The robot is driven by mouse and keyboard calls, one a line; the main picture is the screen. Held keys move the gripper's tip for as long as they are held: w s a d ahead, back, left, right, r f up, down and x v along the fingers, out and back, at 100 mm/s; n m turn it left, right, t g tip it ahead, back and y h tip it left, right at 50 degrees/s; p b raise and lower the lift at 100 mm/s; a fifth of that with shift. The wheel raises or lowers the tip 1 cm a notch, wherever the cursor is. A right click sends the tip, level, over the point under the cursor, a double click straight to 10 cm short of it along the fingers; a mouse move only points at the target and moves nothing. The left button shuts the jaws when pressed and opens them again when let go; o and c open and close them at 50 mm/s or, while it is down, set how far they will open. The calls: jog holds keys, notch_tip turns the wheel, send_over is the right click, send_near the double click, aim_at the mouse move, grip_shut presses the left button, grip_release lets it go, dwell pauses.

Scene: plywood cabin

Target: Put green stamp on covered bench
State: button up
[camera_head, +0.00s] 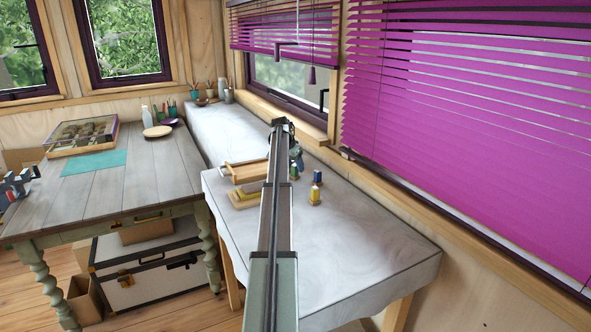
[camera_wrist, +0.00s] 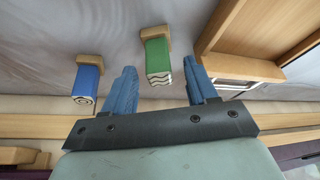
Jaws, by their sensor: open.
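The green stamp (camera_wrist: 158,57), with a wooden base and a wavy mark on its end, stands on the pale cloth of the covered bench (camera_head: 370,245). In the head view it is small (camera_head: 294,170), just below my gripper (camera_head: 297,158). In the wrist view my gripper (camera_wrist: 160,80) is open, with one blue finger on each side of the stamp's marked end. The fingers look apart from the stamp, with a gap on both sides. My arm hides part of the bench in the head view.
A blue stamp (camera_wrist: 87,83) stands close by, left of the green one in the wrist view. A wooden tray (camera_wrist: 255,35) lies on the other side. The bench's front right part is clear. Window blinds (camera_head: 460,120) hang along the wall side. A wooden table (camera_head: 120,185) stands left.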

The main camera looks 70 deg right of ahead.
jog(key=v, duration=1)
